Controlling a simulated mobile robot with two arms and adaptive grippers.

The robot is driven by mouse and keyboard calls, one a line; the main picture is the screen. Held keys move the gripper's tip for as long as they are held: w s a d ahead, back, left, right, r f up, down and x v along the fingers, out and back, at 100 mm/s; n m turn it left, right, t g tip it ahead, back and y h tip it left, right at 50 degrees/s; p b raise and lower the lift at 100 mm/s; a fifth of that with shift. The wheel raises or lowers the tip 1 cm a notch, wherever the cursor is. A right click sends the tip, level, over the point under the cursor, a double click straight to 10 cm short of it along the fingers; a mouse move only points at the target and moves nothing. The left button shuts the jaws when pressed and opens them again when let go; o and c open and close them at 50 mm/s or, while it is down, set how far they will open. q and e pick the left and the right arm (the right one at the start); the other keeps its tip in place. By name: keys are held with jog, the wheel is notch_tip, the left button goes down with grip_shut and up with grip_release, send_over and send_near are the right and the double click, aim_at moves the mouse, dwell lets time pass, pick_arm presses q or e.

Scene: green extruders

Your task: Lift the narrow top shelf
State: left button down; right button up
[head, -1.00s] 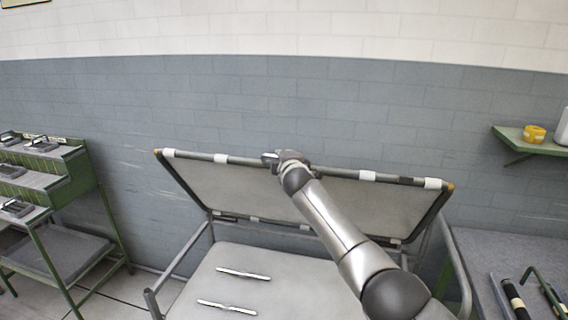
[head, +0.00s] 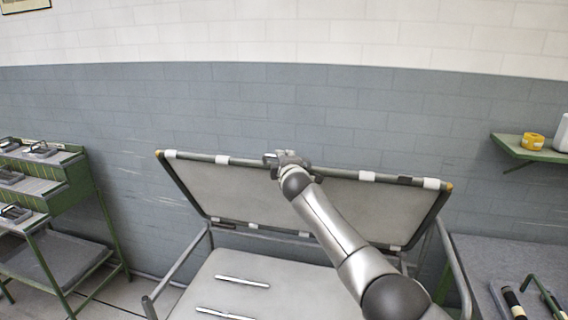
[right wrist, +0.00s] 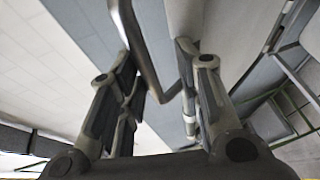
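The narrow top shelf (head: 235,188) is a grey panel with a dark frame, white bands and yellow corner caps. It is tilted up at the back of the grey cart, its upper edge raised in front of the wall. My right gripper (head: 272,160) is at the middle of that upper edge. In the right wrist view, its two fingers (right wrist: 158,65) are spread apart, with a bent grey bar (right wrist: 147,50) running between them and gaps visible beside it. My left gripper is out of view.
The cart's lower grey surface (head: 255,262) carries two light handles. A green stepped rack (head: 75,190) stands at left. A wall shelf (head: 520,151) with a yellow roll (head: 533,141) is at right, above a grey table (head: 490,255) holding dark tools.

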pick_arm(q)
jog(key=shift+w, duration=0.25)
pick_arm(e)
jog(key=s+d+r, duration=0.1)
jog(key=s+r, duration=0.1)
jog(key=s, duration=0.9)
jog(key=shift+s, duration=0.4)
